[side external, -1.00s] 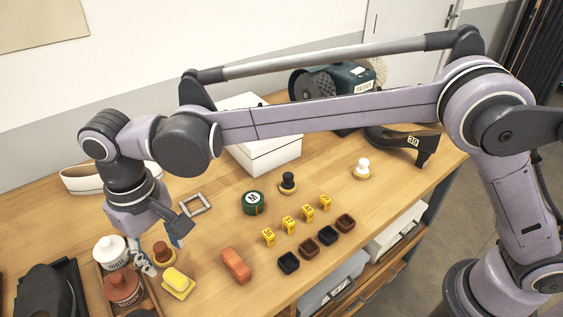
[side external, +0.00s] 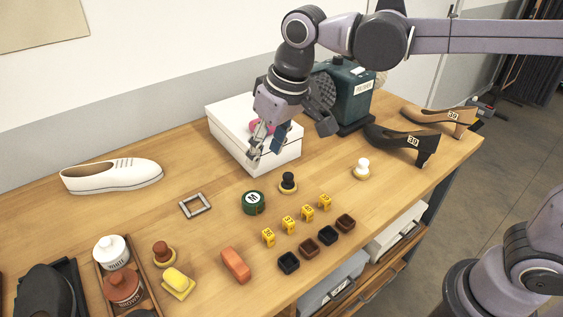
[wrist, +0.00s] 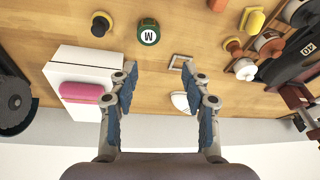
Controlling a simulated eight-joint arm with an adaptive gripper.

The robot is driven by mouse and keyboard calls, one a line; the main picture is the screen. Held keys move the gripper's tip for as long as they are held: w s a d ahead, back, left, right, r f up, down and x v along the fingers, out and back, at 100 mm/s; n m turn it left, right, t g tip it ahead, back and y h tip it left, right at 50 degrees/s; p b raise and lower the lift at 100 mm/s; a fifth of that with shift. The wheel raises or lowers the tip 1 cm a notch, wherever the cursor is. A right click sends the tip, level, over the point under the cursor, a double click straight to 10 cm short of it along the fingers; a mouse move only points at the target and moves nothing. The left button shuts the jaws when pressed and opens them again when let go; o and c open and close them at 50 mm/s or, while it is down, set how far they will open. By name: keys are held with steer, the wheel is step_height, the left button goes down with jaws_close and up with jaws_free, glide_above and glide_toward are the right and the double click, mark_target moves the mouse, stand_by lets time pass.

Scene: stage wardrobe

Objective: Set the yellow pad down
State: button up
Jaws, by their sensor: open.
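The yellow pad (side external: 178,283) lies on the wooden table near the front left, beside the tray of bottles. It is a bright yellow block on a paler yellow base. It also shows at the upper right of the wrist view (wrist: 253,20). My gripper (side external: 268,143) is open and empty, raised in front of the white box, well away from the pad. In the wrist view its two blue-lined fingers (wrist: 158,72) stand apart with nothing between them.
A white box (side external: 226,132) with a pink item (side external: 260,126) on top stands behind my gripper. A green tin (side external: 253,203), a grey frame (side external: 195,206), a terracotta block (side external: 236,265) and a bottle tray (side external: 151,290) share the table. Bare wood separates them.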

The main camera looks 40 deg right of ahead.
steer(key=s+d+f+t, duration=0.1)
steer(key=s+d+f, duration=0.1)
steer(key=d, duration=0.4)
steer(key=s+d+f+m+t+h, duration=0.1)
steer(key=s+d+f+t, duration=0.1)
steer(key=s+d, duration=0.3)
steer(key=s+d+f+m+t, duration=0.1)
steer(key=s+d+f, duration=0.2)
steer(key=d, duration=0.6)
steer(key=shift+s, duration=0.6)
